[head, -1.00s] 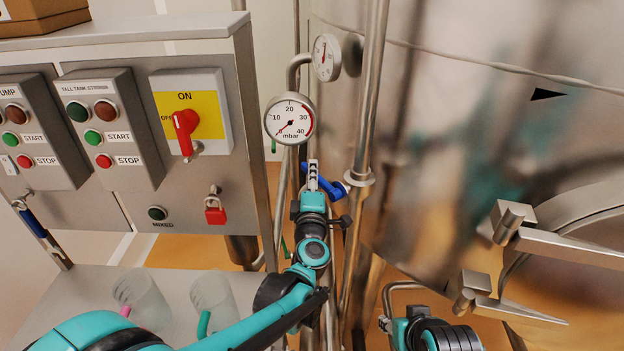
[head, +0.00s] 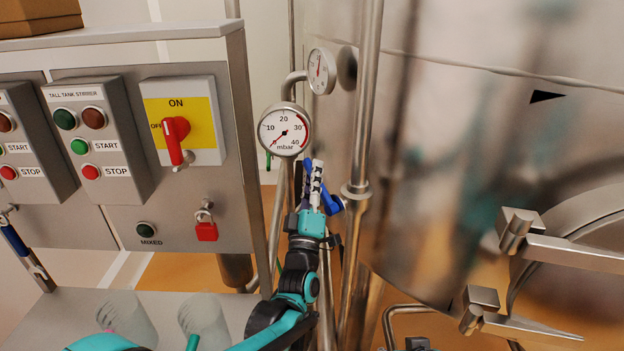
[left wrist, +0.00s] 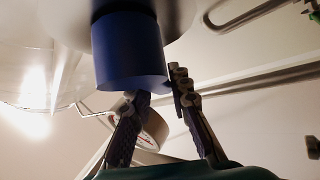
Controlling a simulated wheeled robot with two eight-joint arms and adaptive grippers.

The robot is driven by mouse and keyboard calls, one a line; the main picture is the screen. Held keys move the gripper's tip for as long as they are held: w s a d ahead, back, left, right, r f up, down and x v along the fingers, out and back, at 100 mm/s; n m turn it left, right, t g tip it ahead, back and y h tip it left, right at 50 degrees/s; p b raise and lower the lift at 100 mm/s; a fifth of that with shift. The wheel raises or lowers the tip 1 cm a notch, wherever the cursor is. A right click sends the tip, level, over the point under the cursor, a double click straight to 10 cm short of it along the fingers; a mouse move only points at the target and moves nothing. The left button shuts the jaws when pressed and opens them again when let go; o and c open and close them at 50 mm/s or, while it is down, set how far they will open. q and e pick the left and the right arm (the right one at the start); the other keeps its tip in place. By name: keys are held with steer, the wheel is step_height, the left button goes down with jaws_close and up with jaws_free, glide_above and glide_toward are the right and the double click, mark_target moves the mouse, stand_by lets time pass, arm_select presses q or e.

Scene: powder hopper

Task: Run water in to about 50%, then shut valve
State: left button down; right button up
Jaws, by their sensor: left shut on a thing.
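The blue valve handle (head: 331,203) is on the piping between the control panel and the big steel tank (head: 470,150). My left gripper (head: 317,175) is at this handle, its fingers pointing up in the head view. In the left wrist view the blue grip (left wrist: 130,55) is close above the fingers (left wrist: 158,92), which are shut on it. The fingers hide part of the handle. The mbar gauge (head: 285,130) is just above the gripper, its needle lying along the lower-left to upper-right line.
The control panel (head: 180,210) with buttons and a red switch (head: 174,140) stands on the left. Two clear beakers (head: 128,318) (head: 204,318) stand on the shelf below. A vertical pipe (head: 363,120) runs close right of the gripper. Steel latch arms (head: 560,250) stick out at the right.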

stand_by(0.4)
arm_select(q)
steer(key=c, duration=1.4)
jaws_free()
steer(key=v, duration=1.2)
